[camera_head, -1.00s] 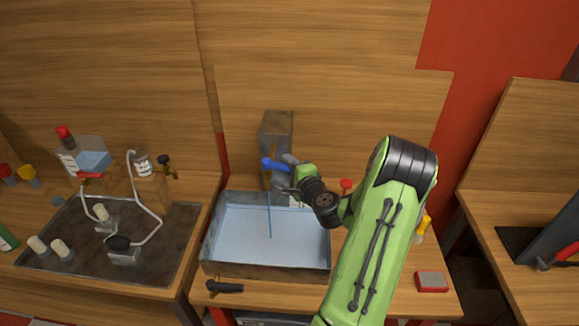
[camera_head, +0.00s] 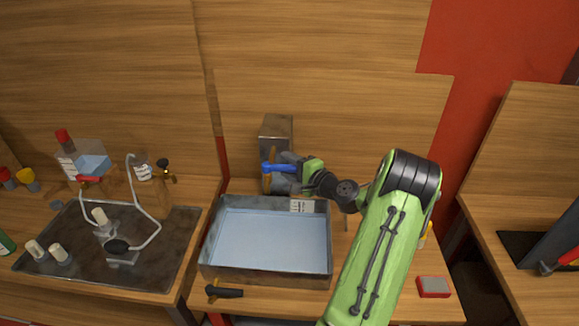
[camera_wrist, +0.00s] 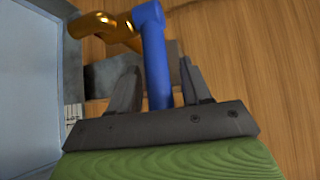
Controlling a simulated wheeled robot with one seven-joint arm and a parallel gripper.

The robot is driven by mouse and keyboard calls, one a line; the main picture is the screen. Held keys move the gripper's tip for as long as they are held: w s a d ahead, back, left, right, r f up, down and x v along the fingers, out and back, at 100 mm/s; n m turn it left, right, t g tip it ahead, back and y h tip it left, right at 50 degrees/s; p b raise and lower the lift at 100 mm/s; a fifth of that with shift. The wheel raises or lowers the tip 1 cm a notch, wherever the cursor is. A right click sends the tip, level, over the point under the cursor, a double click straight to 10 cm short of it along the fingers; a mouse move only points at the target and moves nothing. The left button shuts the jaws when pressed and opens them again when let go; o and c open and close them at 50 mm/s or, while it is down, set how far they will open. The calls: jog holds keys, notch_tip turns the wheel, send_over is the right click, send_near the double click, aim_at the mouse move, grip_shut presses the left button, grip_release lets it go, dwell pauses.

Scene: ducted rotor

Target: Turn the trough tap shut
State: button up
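The trough tap has a brass body (camera_wrist: 108,27) and a blue lever handle (camera_wrist: 155,60); in the head view the blue lever (camera_head: 280,168) points left to right above the trough's back edge. My gripper (camera_head: 292,167) reaches in from the right at the lever. In the wrist view its two dark fingers (camera_wrist: 161,78) stand on either side of the blue lever, with a narrow gap on the right; contact on the left is unclear. The trough (camera_head: 265,272) holds pale blue water. No stream shows below the spout, which is partly hidden.
A grey post (camera_head: 276,133) stands behind the tap. A black-handled tool (camera_head: 225,291) lies before the trough, and a red-edged block (camera_head: 433,287) lies at the right. A dark tray (camera_head: 180,245) with tubing and bottles stands at the left.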

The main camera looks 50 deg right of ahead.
jog(key=s+a+r+b, duration=0.1)
jog(key=s+r, duration=0.1)
jog(key=s, duration=1.3)
jog(key=shift+s+a+r+b, duration=0.15)
jog(key=shift+s+a+b, duration=0.05)
jog(key=shift+s+b, duration=0.1)
jog(key=w+a+n+g+y, duration=0.35)
jog(key=a+n, duration=0.25)
jog(key=a, duration=0.5)
jog(key=w+a+n+g+y, duration=0.2)
jog(key=w+a+n+g, duration=0.35)
jog(key=a, duration=0.55)
jog(key=s+a+r+n+g+h, duration=0.1)
jog(key=s+a+r+n+h, duration=0.1)
jog(key=s+a+n, duration=0.2)
jog(key=s+a+r+n+h, duration=0.2)
jog(key=s+a+n, duration=0.3)
jog(key=s, duration=0.7)
jog(key=a, duration=0.2)
jog(key=shift+a+g, duration=0.4)
